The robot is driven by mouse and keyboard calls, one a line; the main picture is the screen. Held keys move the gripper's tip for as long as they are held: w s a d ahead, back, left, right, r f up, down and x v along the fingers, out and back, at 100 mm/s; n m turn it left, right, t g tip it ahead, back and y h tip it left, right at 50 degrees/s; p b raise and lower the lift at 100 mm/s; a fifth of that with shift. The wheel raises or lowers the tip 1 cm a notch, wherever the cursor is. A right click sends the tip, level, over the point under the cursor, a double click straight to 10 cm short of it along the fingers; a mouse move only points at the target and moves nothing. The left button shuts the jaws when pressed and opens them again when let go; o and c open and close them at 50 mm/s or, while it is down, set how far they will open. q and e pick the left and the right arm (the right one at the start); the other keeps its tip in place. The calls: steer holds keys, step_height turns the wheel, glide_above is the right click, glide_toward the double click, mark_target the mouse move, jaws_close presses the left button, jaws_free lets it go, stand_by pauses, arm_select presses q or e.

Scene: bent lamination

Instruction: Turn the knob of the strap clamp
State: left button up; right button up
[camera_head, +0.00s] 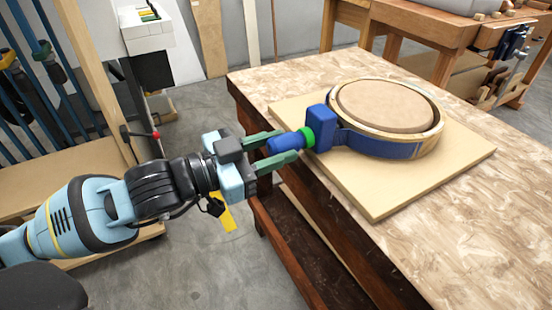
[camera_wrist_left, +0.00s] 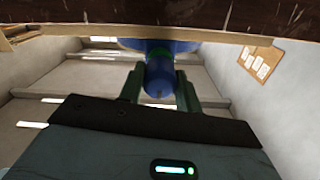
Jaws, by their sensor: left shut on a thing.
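The strap clamp's blue band (camera_head: 385,146) wraps around a round wooden form (camera_head: 388,105) on a light board. Its blue block (camera_head: 320,127) sits at the left of the form, with a green collar (camera_head: 307,137) and a blue knob (camera_head: 284,143) pointing left past the table edge. My left gripper (camera_head: 283,146) is shut on the blue knob, with one green finger on each side. The left wrist view also shows the knob (camera_wrist_left: 159,78) between the two fingers. My right gripper is not in view.
The board (camera_head: 375,205) lies on the mottled workbench top (camera_head: 480,225). Another wooden bench (camera_head: 430,27) stands behind. At the left are a wooden rack post (camera_head: 85,60) and a white box (camera_head: 147,33). Floor (camera_head: 195,255) shows below my left arm.

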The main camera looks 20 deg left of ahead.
arm_select(q)
steer(key=shift+f+m+b, duration=0.1)
steer(key=shift+m+b, duration=0.9)
steer(key=shift+m, duration=0.1)
steer(key=shift+m+b, duration=0.7)
steer(key=shift+m, duration=0.2)
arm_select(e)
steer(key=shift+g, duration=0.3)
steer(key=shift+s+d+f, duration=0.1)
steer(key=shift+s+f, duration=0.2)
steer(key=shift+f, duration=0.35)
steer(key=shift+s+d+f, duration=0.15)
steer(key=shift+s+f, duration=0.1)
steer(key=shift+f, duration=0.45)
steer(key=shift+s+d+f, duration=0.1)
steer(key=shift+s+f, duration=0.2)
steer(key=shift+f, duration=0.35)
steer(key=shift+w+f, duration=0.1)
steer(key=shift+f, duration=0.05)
arm_select(q)
steer(key=o, duration=1)
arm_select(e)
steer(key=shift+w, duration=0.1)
